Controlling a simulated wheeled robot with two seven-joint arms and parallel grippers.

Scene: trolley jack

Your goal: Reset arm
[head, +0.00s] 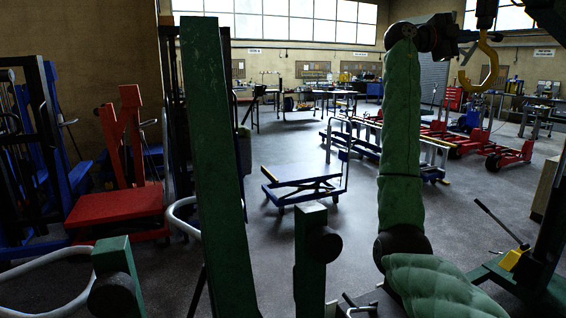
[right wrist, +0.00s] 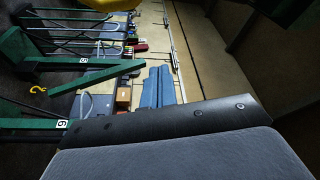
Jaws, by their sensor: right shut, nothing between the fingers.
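My right arm rises on the right of the head view in a green padded sleeve, bent upward. My right gripper (head: 462,40) is at its top, dark and small, pointing right. It is shut with nothing between its fingers. It is close to a yellow hook (head: 490,65) hanging at the upper right; I cannot tell whether they touch. In the right wrist view a grey padded surface with a dark bolted edge fills the bottom. My left gripper is not in view.
A green post (head: 215,150) stands close in front. A red lift (head: 117,203) is at left, a blue-framed cart (head: 303,188) at centre. Red wheeled equipment (head: 500,157) and a green base with a black lever (head: 500,222) are at right. Open floor lies around the cart.

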